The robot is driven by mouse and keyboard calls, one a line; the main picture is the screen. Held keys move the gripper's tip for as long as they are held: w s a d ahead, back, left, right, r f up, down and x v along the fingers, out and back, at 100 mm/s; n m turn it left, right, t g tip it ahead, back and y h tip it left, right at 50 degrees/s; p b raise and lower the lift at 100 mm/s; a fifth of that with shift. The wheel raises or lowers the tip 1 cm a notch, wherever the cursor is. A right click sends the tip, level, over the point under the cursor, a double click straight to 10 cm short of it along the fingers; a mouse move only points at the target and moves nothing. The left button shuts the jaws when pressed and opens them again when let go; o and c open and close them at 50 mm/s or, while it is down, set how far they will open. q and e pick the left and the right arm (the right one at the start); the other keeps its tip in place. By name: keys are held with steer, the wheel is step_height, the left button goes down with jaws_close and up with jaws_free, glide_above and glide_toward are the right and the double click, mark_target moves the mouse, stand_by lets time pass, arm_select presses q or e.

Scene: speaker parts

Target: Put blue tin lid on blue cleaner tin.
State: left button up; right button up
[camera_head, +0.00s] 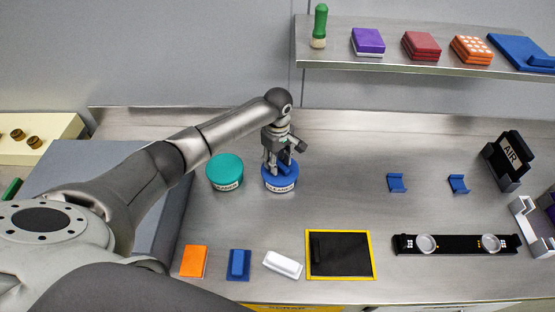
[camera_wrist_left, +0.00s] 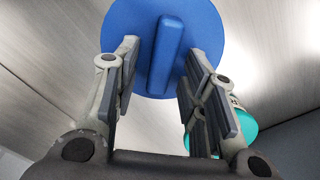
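The blue cleaner tin (camera_head: 281,188) stands upright on the steel bench with its label facing front. The round blue tin lid (camera_head: 270,176) appears to sit level on top of it, partly hidden by my gripper. In the left wrist view the lid (camera_wrist_left: 205,35) shows its raised bar handle. My left gripper (camera_head: 277,170) points down over the lid. Its fingers (camera_wrist_left: 163,60) are spread on either side of the handle, with visible gaps, so it looks open. My right gripper is not in view.
A teal tin (camera_head: 225,170) stands close to the left of the blue tin. A yellow-edged black mat (camera_head: 340,255), white brush (camera_head: 283,264), blue block (camera_head: 239,263) and orange block (camera_head: 194,261) lie in front. Bench to the right is clear up to two blue brackets (camera_head: 397,183).

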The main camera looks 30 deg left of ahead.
mark_target(278, 162)
arm_select(q)
step_height(278, 162, up, 8)
steer(key=shift+f+b, duration=0.1)
steer(key=shift+b, duration=0.6)
steer(key=shift+f, duration=0.1)
